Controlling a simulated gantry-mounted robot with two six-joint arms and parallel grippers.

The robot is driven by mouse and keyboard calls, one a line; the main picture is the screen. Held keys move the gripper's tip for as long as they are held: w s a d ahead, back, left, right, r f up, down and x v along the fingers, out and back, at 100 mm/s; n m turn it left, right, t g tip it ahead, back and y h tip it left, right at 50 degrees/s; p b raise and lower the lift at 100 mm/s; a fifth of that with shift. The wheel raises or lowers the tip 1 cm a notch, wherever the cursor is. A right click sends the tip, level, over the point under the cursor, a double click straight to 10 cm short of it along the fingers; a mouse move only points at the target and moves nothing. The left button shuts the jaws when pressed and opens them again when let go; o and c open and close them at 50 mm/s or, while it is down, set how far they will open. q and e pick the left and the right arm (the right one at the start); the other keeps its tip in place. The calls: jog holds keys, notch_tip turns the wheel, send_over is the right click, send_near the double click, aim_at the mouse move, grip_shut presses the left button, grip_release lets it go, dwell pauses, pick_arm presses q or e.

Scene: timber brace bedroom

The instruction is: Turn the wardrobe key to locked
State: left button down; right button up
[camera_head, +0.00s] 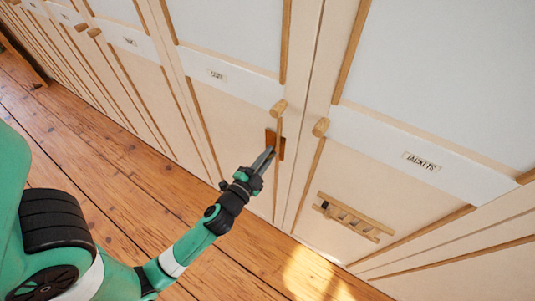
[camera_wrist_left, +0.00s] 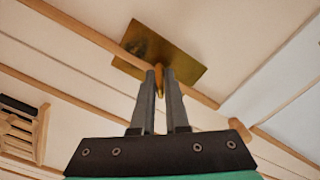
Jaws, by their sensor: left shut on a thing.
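The wardrobe key (camera_wrist_left: 159,80) is a small brass piece that shows between my left fingers in the left wrist view. It stands at a brass lock plate (camera_wrist_left: 185,62) on the wardrobe door. The plate also shows in the head view (camera_head: 282,150). My left gripper (camera_head: 268,155) reaches up to the plate and is shut on the key; it also shows in the left wrist view (camera_wrist_left: 160,85). The fingers hide most of the key, so its turn angle is hard to tell. My right gripper is not in view.
Wooden door knobs (camera_head: 278,108) and (camera_head: 321,127) stick out just above the plate. A small wooden rack (camera_head: 350,217) is on the door to the right. A label reading "JACKETS" (camera_head: 421,162) sits further right. The plank floor (camera_head: 120,170) is clear.

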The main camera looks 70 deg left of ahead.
pick_arm(q)
jog(key=m, duration=0.4)
jog(key=shift+m+p, duration=0.3)
jog(key=shift+p, duration=0.1)
jog(key=shift+f+m, duration=0.1)
jog(key=shift+m, duration=1.3)
jog(key=c, duration=1)
grip_release()
jog(key=shift+d, duration=0.1)
